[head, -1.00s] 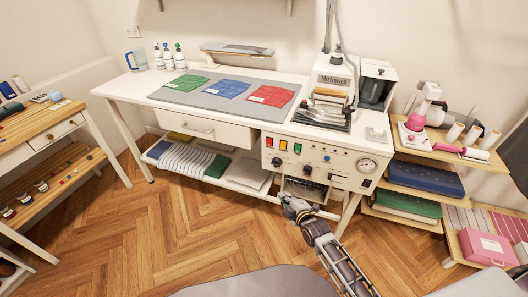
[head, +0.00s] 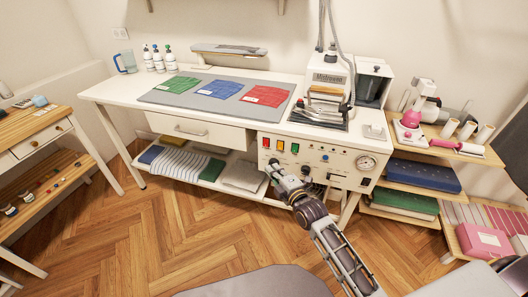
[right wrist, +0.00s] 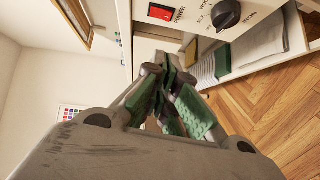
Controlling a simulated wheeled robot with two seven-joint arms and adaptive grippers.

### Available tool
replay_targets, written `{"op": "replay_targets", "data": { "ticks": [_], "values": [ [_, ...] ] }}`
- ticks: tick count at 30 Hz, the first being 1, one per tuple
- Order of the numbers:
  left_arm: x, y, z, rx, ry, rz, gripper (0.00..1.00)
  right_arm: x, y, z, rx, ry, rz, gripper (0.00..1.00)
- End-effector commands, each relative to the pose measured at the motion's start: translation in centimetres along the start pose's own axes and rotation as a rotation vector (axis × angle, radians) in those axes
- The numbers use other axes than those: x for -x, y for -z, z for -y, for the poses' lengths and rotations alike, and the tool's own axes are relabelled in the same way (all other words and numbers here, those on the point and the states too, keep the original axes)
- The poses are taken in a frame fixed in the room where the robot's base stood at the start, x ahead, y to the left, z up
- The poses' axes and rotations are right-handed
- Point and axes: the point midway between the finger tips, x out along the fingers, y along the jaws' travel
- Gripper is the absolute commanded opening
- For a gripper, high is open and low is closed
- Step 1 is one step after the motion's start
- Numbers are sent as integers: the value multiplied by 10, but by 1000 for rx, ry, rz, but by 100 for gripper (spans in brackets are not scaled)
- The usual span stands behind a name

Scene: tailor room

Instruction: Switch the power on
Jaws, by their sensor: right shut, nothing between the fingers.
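The control panel (head: 340,165) is a white box under the right part of the table. The red power switch (head: 266,142) is at its left end, with orange and green switches to the right. In the right wrist view the red switch (right wrist: 161,12) is near the top edge, beside a black knob (right wrist: 226,14). Whether it is on or off, I cannot tell. My right gripper (head: 272,166) is just below the red switch in the head view. Its green-padded fingers (right wrist: 174,78) are shut and empty, apart from the switch. My left gripper is not in view.
The table (head: 110,91) carries a grey mat (head: 150,97) with green, blue and red cloths, and a steam iron station (head: 330,85). A shelf under it (head: 205,183) holds folded fabric. A shelf unit (head: 400,193) stands right. The floor in front is mostly clear.

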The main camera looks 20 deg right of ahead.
Motion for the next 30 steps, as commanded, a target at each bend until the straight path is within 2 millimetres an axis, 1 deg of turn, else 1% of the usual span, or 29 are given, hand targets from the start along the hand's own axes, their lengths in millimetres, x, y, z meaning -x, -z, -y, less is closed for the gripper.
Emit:
{"op": "replay_targets", "data": {
  "ticks": [5,11,23,30],
  "values": [
    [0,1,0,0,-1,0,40,-3,0,0,-1,0,0,0],
    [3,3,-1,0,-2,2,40,-12,0,0,0,-1,1,0],
    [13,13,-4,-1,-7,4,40,-42,0,0,-2,0,1,0],
    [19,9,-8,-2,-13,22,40,-62,0,1,-1,0,1,0]
  ]
}}
